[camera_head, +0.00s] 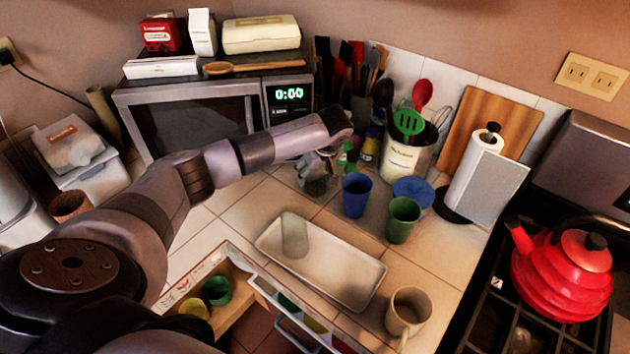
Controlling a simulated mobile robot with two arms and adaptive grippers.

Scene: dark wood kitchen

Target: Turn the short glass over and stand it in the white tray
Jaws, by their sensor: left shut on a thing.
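The white tray (345,292) lies on the tiled counter in the middle of the view. A clear, taller glass (294,236) stands in its back left part. My left arm reaches in from the left across the front of the microwave. My left gripper (318,169) is beyond the tray, in front of the utensils, and is shut on a clear glass that looks like the short glass (316,186). The gripper partly covers this glass. I cannot tell which way up it is, or whether it touches the counter. My right gripper is not in view.
Blue cups (356,195) and a green cup (403,220) stand right of the gripper. A beige mug (407,312) stands by the tray's right end. An open drawer (240,310) is in front. A paper towel holder (480,180) and red kettle (565,275) are at right.

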